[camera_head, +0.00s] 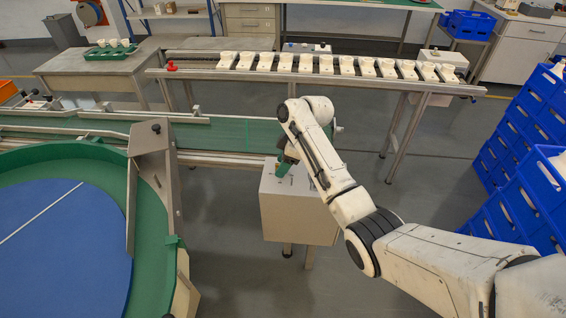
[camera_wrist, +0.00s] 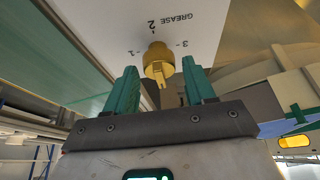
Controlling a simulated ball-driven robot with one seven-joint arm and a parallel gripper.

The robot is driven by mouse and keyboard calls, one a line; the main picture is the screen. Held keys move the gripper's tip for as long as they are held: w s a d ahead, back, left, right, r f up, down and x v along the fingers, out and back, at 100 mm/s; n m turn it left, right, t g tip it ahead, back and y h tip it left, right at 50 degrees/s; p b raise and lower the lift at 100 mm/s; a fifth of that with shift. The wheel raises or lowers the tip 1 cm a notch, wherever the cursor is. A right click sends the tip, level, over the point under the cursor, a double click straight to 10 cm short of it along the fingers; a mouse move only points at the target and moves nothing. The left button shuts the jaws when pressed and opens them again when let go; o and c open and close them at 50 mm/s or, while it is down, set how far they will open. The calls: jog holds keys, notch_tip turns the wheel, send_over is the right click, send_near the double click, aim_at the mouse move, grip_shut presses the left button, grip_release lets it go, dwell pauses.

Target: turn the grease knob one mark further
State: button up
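The grease knob (camera_wrist: 157,58) is a brass-yellow knob with a narrow bar on it, in the upper middle of the wrist view. It sits on a white panel (camera_wrist: 105,18) printed with GREASE and the marks 1, 2 and 3, which appear upside down. I cannot tell for sure which mark the knob points at. My gripper (camera_wrist: 159,65) is open, its two green fingers on either side of the knob with gaps showing. In the head view my gripper (camera_head: 285,165) is at the top of the grey box (camera_head: 298,215); the knob cannot be made out there.
A green conveyor (camera_head: 235,132) runs behind the box. A round blue table (camera_head: 60,240) with a green rim stands at left. A rail (camera_head: 320,75) with several white holders lies farther back. Blue crates (camera_head: 520,150) are stacked at right. Grey floor is free around the box.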

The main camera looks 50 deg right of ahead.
jog(key=c, duration=0.8)
jog(key=shift+r+m+p, duration=0.15)
jog(key=shift+m+p, duration=0.25)
jog(key=shift+p, duration=0.1)
jog(key=m+p, duration=0.1)
jog(key=m+t+h+p, duration=0.1)
jog(key=shift+a+r+m+p, duration=0.1)
jog(key=shift+a+m+p, duration=0.1)
jog(key=shift+m+p, duration=0.2)
jog(key=m+h+p, duration=0.2)
jog(key=m+p, duration=0.1)
jog(key=m, duration=0.2)
jog(key=shift+a, duration=0.1)
jog(key=m+h, duration=0.1)
jog(key=m, duration=0.1)
jog(key=m+h, duration=0.1)
jog(key=m, duration=0.2)
jog(key=shift+a+f+p, duration=0.1)
jog(key=shift+f+p, duration=0.1)
jog(key=shift+p, duration=0.1)
jog(key=shift+w+m+g+h+b, duration=0.1)
jog(key=shift+m+g+h+b, duration=0.45)
jog(key=shift+m, duration=1.45)
jog(key=shift+g, duration=0.25)
